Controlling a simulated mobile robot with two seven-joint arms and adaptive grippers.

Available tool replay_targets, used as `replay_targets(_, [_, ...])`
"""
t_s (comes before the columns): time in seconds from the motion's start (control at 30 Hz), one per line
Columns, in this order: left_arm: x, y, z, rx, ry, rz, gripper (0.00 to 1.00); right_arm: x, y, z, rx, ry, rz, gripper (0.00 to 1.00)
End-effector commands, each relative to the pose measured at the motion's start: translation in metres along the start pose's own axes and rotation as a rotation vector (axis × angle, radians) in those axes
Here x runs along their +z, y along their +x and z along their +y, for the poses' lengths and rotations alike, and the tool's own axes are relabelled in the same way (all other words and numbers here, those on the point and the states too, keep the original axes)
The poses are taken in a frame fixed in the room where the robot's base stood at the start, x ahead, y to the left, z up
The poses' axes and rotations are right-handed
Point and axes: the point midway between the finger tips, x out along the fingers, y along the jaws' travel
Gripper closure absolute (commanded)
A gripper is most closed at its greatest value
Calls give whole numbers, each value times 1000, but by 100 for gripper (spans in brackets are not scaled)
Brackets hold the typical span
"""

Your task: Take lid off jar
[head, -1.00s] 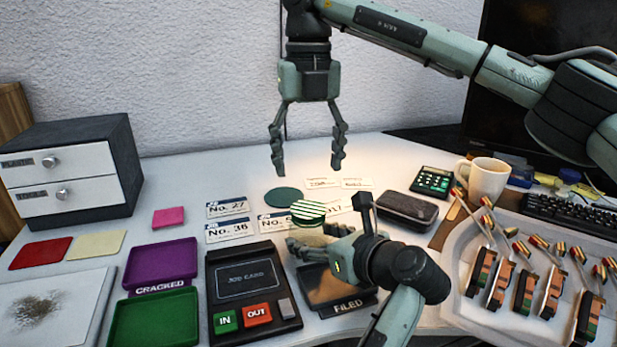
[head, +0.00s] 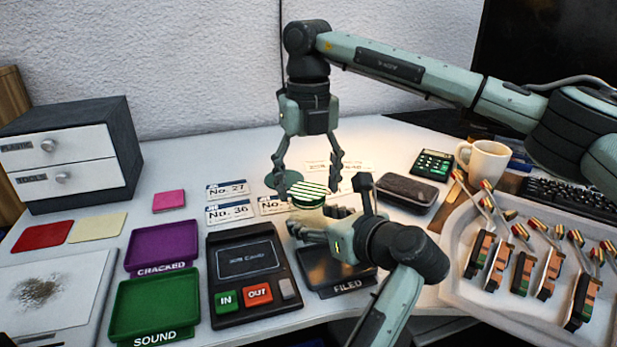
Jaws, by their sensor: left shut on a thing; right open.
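The jar's lid (head: 307,193) is a round disc with green and white stripes, in the middle of the head view. The jar body under it is mostly hidden by my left gripper (head: 318,222). My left gripper is shut on the jar from the front right, below the lid. My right gripper (head: 308,190) points down from above, open, with one finger on each side of the lid. I cannot tell whether its fingers touch the lid.
A black glasses case (head: 408,190) and a white mug (head: 485,163) stand to the right. A job card device (head: 248,262) and a filed tray (head: 330,270) are in front. Number cards (head: 228,211) lie to the left.

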Motion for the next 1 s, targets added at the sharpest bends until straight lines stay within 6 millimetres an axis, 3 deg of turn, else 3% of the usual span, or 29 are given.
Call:
replay_targets(0.07, [0, 0, 0, 0, 0, 0, 100, 0, 0, 0, 0, 0, 0, 37])
replay_targets(0.43, [0, 0, 0, 0, 0, 0, 100, 0, 0, 0, 0, 1, 0, 83])
replay_targets(0.57, [0, 0, 0, 0, 0, 0, 100, 0, 0, 0, -1, -41, 0, 83])
replay_targets(0.67, [0, 0, 0, 0, 0, 0, 100, 0, 0, 0, -1, -190, 0, 83])
replay_targets(1.0, [0, 0, 0, 0, -1, 0, 100, 1, -1, -1, -2, -983, 1, 83])
